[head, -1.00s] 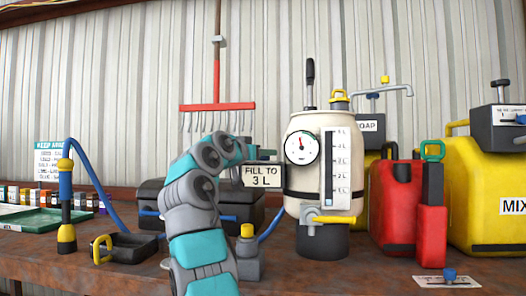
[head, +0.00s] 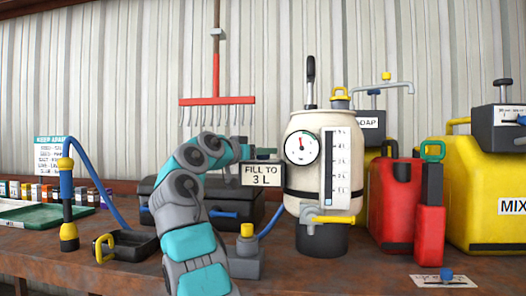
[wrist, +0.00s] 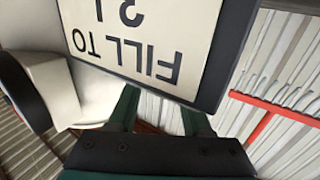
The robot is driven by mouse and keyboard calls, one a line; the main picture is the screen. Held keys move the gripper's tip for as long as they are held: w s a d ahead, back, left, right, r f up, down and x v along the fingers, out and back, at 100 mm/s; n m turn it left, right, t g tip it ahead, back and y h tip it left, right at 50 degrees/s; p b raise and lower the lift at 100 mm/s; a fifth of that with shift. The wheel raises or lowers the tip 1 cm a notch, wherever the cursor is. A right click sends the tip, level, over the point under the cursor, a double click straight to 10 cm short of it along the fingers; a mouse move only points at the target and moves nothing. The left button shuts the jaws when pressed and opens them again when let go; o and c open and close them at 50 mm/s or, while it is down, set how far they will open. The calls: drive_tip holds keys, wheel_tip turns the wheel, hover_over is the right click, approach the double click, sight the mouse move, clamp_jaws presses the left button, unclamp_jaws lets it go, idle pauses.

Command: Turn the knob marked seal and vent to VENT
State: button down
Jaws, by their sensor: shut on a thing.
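My gripper (wrist: 160,114) is shut on the black-edged FILL TO 3 L sign (wrist: 140,45), which appears upside down in the wrist view. In the head view the sign (head: 261,173) is held up just left of the cream tank (head: 300,186) and hides most of my fingers. A small blue knob (head: 446,274) stands on a white plate (head: 428,281) at the front right of the bench; its lettering is too small to read. I cannot tell which knob bears the seal and vent marking.
The tank has a round gauge (head: 302,147) and a yellow tap handle (head: 335,218). Red (head: 392,205) and yellow (head: 478,190) cans crowd the right. A black case (head: 160,187) is behind my arm. Bare bench (head: 345,275) lies before the tank.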

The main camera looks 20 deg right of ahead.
drive_tip(key=shift+r, duration=0.1)
drive_tip(key=shift+c, duration=1.7)
unclamp_jaws()
drive_tip(key=b+v, duration=0.2)
drive_tip(key=v, duration=0.5)
drive_tip(key=shift+a, duration=0.35)
drive_tip(key=shift+s, duration=0.15)
